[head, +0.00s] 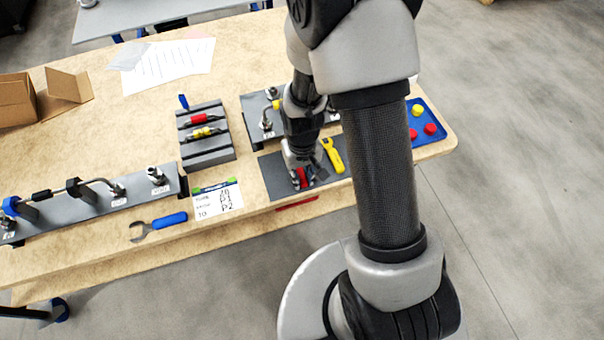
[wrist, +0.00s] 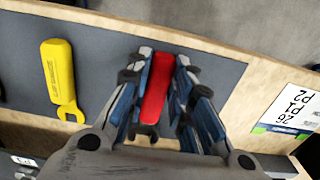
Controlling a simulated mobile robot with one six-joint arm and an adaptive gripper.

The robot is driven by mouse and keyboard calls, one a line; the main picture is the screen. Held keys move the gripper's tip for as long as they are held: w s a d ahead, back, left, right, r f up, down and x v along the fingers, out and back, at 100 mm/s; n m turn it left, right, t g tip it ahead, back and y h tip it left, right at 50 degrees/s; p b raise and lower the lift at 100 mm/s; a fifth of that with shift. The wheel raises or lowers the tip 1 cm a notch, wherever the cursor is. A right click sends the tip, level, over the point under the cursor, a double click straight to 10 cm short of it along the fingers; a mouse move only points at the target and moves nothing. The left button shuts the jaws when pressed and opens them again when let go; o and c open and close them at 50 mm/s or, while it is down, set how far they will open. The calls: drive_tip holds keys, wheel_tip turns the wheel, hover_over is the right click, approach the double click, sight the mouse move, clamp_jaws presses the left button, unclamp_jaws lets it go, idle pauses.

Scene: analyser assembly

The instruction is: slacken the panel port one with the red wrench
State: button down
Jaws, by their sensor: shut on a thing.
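The red wrench (head: 301,178) is at the dark grey mat (head: 277,177) near the table's front edge. My gripper (head: 305,180) reaches down over it. In the wrist view the red handle (wrist: 155,90) lies between the two fingers of my gripper (wrist: 158,75), which are shut on it. The wrench's grey jaw (wrist: 146,130) points toward the palm. A grey panel with fittings (head: 90,205) runs along the left front of the table. Another panel (head: 255,108) with fittings stands behind my gripper, partly hidden by my arm. I cannot tell which fitting is port one.
A yellow wrench (head: 332,155) lies on the mat right of my gripper. A blue wrench (head: 160,226) lies at the front left, near a written card (head: 217,198). A grey stepped rack (head: 207,150) and a blue tray (head: 428,112) stand on the table.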

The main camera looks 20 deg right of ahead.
drive_tip(key=r+p, duration=0.1)
drive_tip(key=r, duration=0.1)
drive_tip(key=s+r+p, duration=0.1)
drive_tip(key=r+p, duration=0.2)
drive_tip(key=r, duration=0.1)
drive_tip(key=shift+s+r+p, duration=0.1)
drive_tip(key=shift+s+p, duration=0.15)
drive_tip(key=shift+p, duration=0.15)
